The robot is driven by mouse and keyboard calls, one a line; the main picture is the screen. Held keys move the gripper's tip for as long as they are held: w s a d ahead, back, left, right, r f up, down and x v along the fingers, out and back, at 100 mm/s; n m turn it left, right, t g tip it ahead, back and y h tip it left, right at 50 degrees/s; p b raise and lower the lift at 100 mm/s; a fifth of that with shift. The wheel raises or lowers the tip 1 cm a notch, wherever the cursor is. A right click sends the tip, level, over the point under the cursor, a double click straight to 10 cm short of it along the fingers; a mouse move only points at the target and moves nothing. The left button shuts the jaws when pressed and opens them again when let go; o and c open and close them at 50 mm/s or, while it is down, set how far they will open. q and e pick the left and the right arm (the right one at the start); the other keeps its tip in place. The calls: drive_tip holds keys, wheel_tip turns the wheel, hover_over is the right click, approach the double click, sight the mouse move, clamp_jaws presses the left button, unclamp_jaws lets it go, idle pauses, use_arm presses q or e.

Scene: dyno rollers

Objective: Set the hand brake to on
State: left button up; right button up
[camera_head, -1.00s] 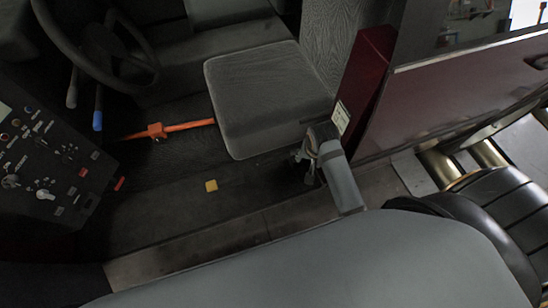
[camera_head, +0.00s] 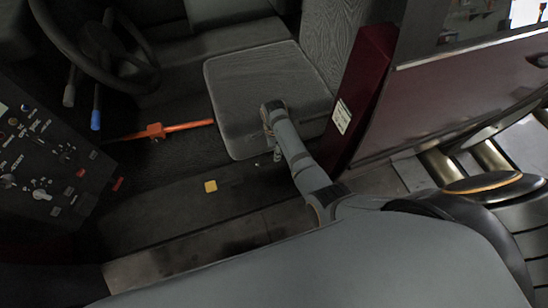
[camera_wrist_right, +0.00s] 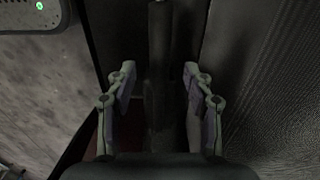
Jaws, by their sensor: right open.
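My right gripper (camera_head: 275,156) is at the front edge of the grey seat cushion in the head view, with its fingers small and partly hidden by the wrist. In the right wrist view the gripper (camera_wrist_right: 157,75) is open, with its two fingers apart. A dark upright bar (camera_wrist_right: 159,50) lies between and beyond the fingers, and neither finger visibly touches it. It may be the hand brake lever, but I cannot tell for sure. An orange bar with a small block (camera_head: 185,126) lies left of the seat in the head view. My left gripper is not in view.
The seat cushion (camera_head: 240,75) is beside my right arm. A steering wheel (camera_head: 145,60) and a control panel (camera_head: 40,165) are at the left. A dark red panel (camera_head: 368,80) stands at the right. The wrist view shows a grey box with a green light (camera_wrist_right: 39,5).

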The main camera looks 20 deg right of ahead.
wheel_tip(320, 180, down, 6)
drive_tip(key=shift+f+b, duration=0.1)
drive_tip(key=shift+b, duration=0.7)
clamp_jaws()
